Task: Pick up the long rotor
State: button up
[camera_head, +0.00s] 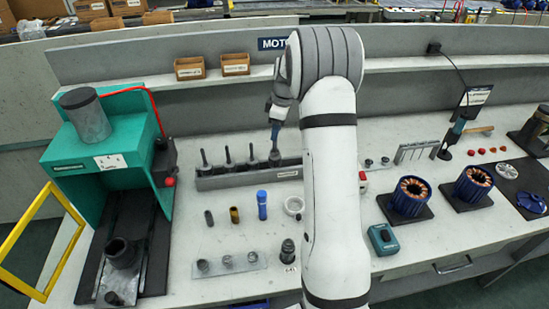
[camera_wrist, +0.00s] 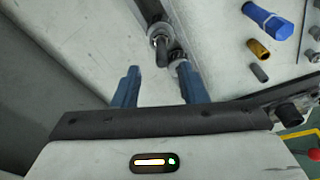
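A grey rack (camera_head: 240,182) on the bench holds several upright rotors with thin shafts, including ones at the left end (camera_head: 205,159), in the middle (camera_head: 228,155) and right of the middle (camera_head: 252,154). I cannot tell for sure which is the long one. My gripper (camera_head: 275,135) points down over the rack's right end, above a rotor there (camera_head: 275,158). In the wrist view, my gripper's two blue fingers (camera_wrist: 158,69) are apart, with nothing clearly held. A metal rotor shaft (camera_wrist: 160,38) shows just beyond the gap between them. Contact cannot be seen.
A green press (camera_head: 95,150) is at left. Two wound stators (camera_head: 411,197) (camera_head: 473,184) are at right. My arm hides the bench's middle.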

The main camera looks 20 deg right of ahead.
aim_at(275, 143)
jog(key=f, duration=0.2)
jog(key=f+p, duration=0.1)
jog(key=f, duration=0.1)
jog(key=f+p, duration=0.1)
jog(key=f, duration=0.1)
jog(key=shift+w+a, duration=0.1)
jog(key=shift+a, duration=0.2)
jog(key=shift+c, duration=0.5)
grip_shut()
jog(key=shift+r, duration=0.1)
